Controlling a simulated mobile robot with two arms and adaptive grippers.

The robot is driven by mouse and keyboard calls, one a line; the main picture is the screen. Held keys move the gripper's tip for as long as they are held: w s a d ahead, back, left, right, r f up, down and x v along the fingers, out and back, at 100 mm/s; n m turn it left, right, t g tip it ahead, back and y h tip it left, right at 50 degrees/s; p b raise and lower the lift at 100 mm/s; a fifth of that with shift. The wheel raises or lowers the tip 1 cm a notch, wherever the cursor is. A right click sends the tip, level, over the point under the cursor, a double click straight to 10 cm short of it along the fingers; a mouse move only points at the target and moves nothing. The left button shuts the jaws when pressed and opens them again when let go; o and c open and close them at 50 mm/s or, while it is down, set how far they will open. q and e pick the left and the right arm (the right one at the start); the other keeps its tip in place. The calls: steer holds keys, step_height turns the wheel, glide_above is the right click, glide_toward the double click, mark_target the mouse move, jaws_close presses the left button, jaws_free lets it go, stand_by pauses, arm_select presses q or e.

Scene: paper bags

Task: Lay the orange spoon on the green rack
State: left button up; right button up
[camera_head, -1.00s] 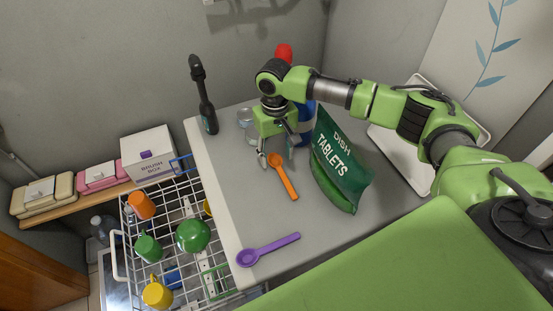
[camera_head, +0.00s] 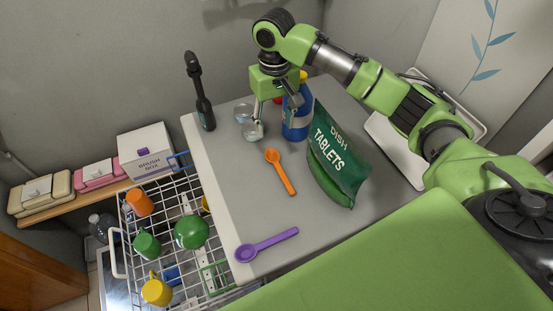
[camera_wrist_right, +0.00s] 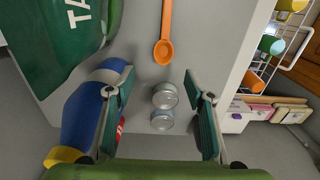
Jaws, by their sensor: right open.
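The orange spoon (camera_head: 281,174) lies on the grey counter, its bowl toward the back. It also shows in the right wrist view (camera_wrist_right: 166,30), beyond my fingertips. My right gripper (camera_head: 276,118) is open and empty, above the counter behind the spoon and apart from it. Its two fingers also show in the wrist view (camera_wrist_right: 159,85). A small green frame (camera_head: 214,278), which may be the green rack, shows low in the white wire basket left of the counter; it is partly hidden. My left gripper is not in view.
A green dish tablets bag (camera_head: 338,158) stands right of the spoon. A blue bottle (camera_head: 297,118) and clear glasses (camera_head: 243,113) are near my right gripper. A purple spoon (camera_head: 267,245) lies at the counter front. Mugs and a green bowl (camera_head: 192,232) sit in the basket (camera_head: 124,222).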

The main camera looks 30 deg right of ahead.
glide_above(272, 155)
steer(key=f, duration=0.6)
steer(key=shift+s+d+f+p, duration=0.15)
steer(key=shift+d+f+p, duration=0.1)
steer(key=shift+d+p, duration=0.15)
steer(key=f, duration=0.2)
steer(key=f+p, duration=0.1)
steer(key=f, duration=0.1)
steer(key=shift+a+p, duration=0.3)
steer(key=shift+a, duration=0.1)
steer(key=shift+f, duration=0.7)
steer(key=c, duration=1.1)
steer(key=shift+r, duration=0.15)
